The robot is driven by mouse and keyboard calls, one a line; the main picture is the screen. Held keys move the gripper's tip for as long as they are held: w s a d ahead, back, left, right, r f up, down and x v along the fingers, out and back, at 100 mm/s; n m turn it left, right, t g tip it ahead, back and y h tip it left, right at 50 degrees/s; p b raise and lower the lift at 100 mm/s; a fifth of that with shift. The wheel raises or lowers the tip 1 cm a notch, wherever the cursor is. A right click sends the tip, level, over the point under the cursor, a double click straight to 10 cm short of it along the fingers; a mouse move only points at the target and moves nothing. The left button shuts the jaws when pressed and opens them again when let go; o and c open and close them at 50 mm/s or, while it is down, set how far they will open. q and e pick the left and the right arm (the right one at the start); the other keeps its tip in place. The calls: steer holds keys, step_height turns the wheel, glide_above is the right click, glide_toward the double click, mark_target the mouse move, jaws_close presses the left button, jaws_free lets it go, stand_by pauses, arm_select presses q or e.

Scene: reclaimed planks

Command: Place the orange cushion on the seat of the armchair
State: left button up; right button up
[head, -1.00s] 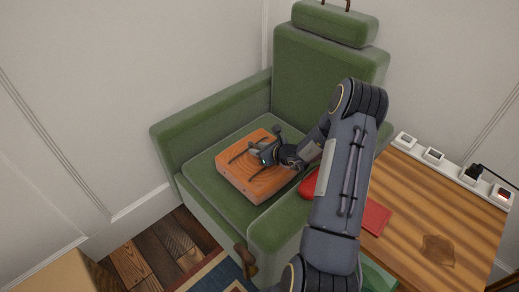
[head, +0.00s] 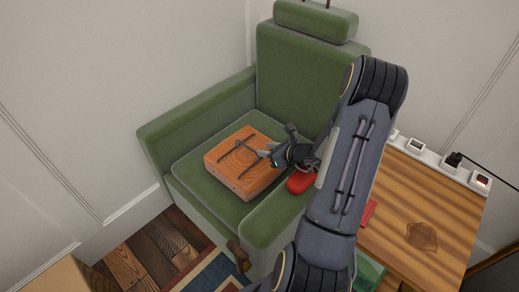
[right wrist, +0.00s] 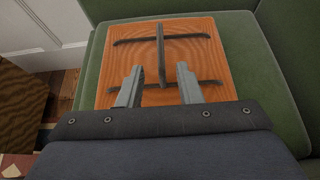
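The orange cushion (head: 236,172), a flat square block with dark straps, lies on the green seat (head: 190,178) of the armchair (head: 300,70). The right wrist view also shows the cushion (right wrist: 205,55), with a dark strip standing up near its middle. My right gripper (head: 272,150) is at the cushion's right edge in the head view. In the right wrist view its two fingers (right wrist: 158,86) are spread apart with nothing gripped between them, and the cushion lies beyond them. Whether a fingertip still touches it I cannot tell. My left gripper is not in view.
A red object (head: 299,183) is on the chair's right armrest, partly behind my arm. A wooden table (head: 440,215) with a stain, a red item (head: 368,212) and a power strip (head: 450,165) stands at right. A patterned rug (head: 215,275) lies in front of the chair.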

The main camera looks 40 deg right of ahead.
steer(key=s+a+r+n+g+y, duration=0.25)
steer(key=a+r+n+y, duration=0.45)
steer(key=a+r+n, duration=1)
steer(key=s+a+r+n+g, duration=0.1)
steer(key=s+a+n+g, duration=0.2)
steer(key=s+a+n, duration=0.5)
steer(key=s+n+g+h, duration=0.1)
steer(key=s+n+h, duration=0.3)
steer(key=s+n, duration=0.4)
steer(key=shift+s+a+f, duration=0.3)
steer(key=shift+s+a, duration=0.15)
steer(key=shift+s, duration=0.15)
step_height(320, 180, up, 20)
steer(key=p, duration=1.9)
steer(key=shift+p, duration=0.35)
